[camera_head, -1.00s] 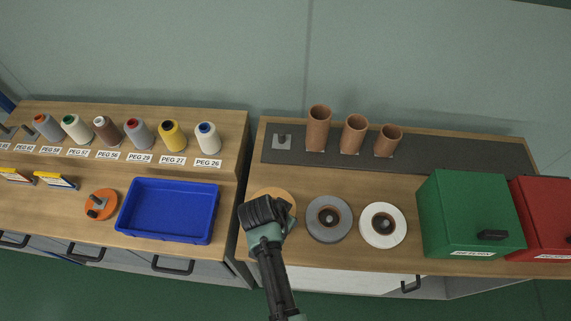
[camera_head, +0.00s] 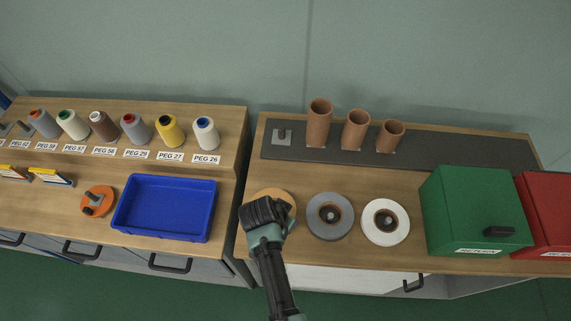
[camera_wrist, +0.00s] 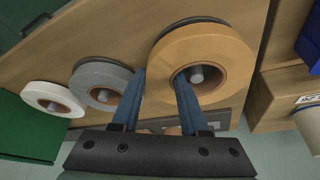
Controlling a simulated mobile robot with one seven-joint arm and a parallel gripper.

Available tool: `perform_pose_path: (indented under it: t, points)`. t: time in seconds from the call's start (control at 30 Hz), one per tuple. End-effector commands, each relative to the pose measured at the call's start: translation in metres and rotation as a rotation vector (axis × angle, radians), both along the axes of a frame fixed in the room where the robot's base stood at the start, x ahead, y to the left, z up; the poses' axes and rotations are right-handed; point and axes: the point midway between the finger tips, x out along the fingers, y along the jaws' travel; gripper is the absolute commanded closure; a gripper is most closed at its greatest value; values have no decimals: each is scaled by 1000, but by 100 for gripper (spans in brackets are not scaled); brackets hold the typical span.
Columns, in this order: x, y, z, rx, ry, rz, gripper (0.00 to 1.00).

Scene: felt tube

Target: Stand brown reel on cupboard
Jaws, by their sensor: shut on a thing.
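A flat tan-brown reel (camera_head: 286,198) is at the left front of the right wooden cupboard (camera_head: 400,182). My gripper (camera_head: 265,211) covers most of it in the head view. In the wrist view the reel (camera_wrist: 221,47) shows a darker brown core with a grey peg in its hole. My gripper (camera_wrist: 160,86) is shut on the reel's ring, one blue finger in the hole and the other outside the rim. Whether the reel touches the surface below is hard to tell. A brown cone of thread (camera_head: 102,126) stands on the left shelf.
A grey reel (camera_head: 330,230) and a white reel (camera_head: 397,231) lie to the right. Several brown tubes (camera_head: 318,125) and an empty peg (camera_head: 282,137) are on the dark strip behind. Green (camera_head: 460,210) and red boxes (camera_head: 548,200) stand right; a blue tray (camera_head: 165,232) is left.

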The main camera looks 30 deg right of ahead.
Motion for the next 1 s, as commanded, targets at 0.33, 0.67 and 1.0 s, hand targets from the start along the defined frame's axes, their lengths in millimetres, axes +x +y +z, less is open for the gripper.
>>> perform_pose_path:
  t: [0.33,0.67,1.0]
  points:
    - [1,0,-11,-1,-3,0,100]
    - [1,0,-11,-1,-3,0,33]
    - [1,1,-11,1,-3,2,21]
